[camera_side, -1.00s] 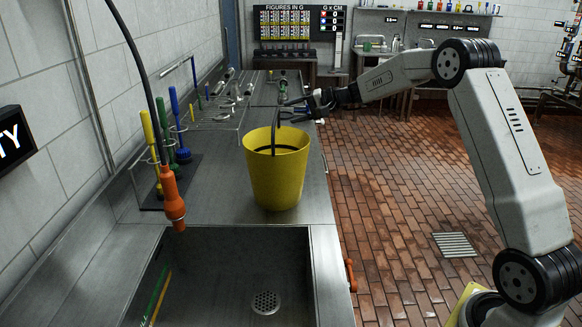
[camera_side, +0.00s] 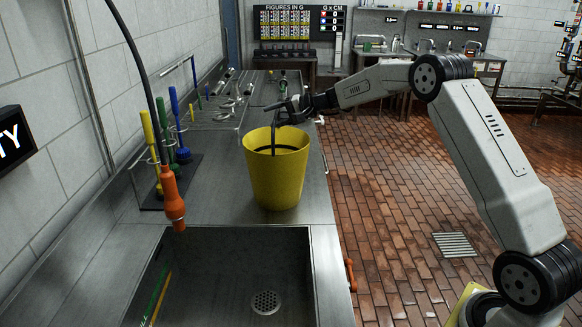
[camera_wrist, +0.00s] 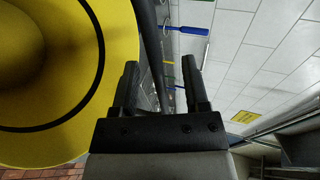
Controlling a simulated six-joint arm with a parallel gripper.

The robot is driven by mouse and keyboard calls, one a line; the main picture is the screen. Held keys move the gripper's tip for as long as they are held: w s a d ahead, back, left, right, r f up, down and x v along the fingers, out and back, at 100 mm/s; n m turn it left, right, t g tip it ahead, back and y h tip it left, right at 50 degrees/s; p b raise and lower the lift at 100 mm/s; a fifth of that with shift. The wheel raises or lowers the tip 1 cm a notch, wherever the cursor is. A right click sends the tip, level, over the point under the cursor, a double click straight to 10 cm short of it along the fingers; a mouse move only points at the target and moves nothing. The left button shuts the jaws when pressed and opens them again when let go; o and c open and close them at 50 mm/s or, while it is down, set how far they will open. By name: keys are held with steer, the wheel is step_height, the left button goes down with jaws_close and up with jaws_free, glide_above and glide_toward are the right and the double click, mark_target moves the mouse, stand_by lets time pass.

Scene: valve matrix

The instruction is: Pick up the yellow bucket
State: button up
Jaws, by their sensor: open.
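The yellow bucket (camera_side: 277,180) stands upright on the metal counter, just behind the sink. Its thin dark handle (camera_side: 273,132) rises above the rim. My gripper (camera_side: 283,108) is above the bucket's far right rim, close to the top of the handle. In the wrist view the bucket (camera_wrist: 118,35) fills the left side. There my gripper (camera_wrist: 161,75) is open, and the dark handle (camera_wrist: 150,45) runs between its two fingers. I cannot tell whether either finger touches the handle.
The sink (camera_side: 235,270) lies in front of the bucket. An orange spray nozzle (camera_side: 172,200) hangs at the left, beside a rack holding yellow, green and blue brushes (camera_side: 180,125). A wire rack (camera_side: 215,115) lies behind. Counter right of the bucket is narrow.

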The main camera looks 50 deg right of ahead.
steer(key=shift+c, duration=0.2)
jaws_close()
stand_by(1.5)
